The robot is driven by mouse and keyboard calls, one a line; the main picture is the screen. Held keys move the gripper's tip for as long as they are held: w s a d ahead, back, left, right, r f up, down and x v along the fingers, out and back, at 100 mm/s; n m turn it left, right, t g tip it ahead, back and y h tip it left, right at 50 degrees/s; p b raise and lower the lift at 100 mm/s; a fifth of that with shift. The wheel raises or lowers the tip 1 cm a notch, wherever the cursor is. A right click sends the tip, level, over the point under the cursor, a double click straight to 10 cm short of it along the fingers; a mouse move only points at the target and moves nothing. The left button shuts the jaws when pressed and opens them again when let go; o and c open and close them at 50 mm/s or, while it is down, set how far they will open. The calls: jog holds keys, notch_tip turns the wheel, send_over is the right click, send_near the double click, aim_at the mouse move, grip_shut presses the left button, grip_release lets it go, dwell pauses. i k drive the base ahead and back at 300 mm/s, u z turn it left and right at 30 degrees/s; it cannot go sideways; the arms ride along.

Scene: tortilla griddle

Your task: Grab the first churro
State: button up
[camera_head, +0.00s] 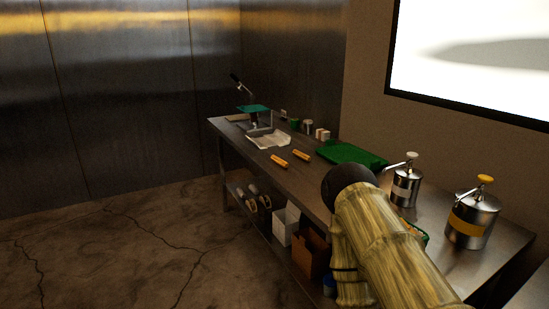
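Two small orange-yellow churros lie apart on the steel table. One churro (279,161) is nearer the table's front edge, and the other churro (301,155) is a little to its right and farther back. My arm reaches in from the lower right, to the right of both churros and apart from them. Its dark rounded end shows over the table, but no gripper fingers can be made out. Which churro counts as the first cannot be told.
A green tray (350,154) lies right of the churros. White paper (269,140) and a press (258,118) stand at the far end. Two steel pump dispensers (404,188) (472,222) stand at right. Boxes (286,222) sit on the lower shelf. The floor at left is clear.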

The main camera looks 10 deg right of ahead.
aim_at(280, 161)
jog(key=z, duration=0.05)
jog(key=i, duration=1.35)
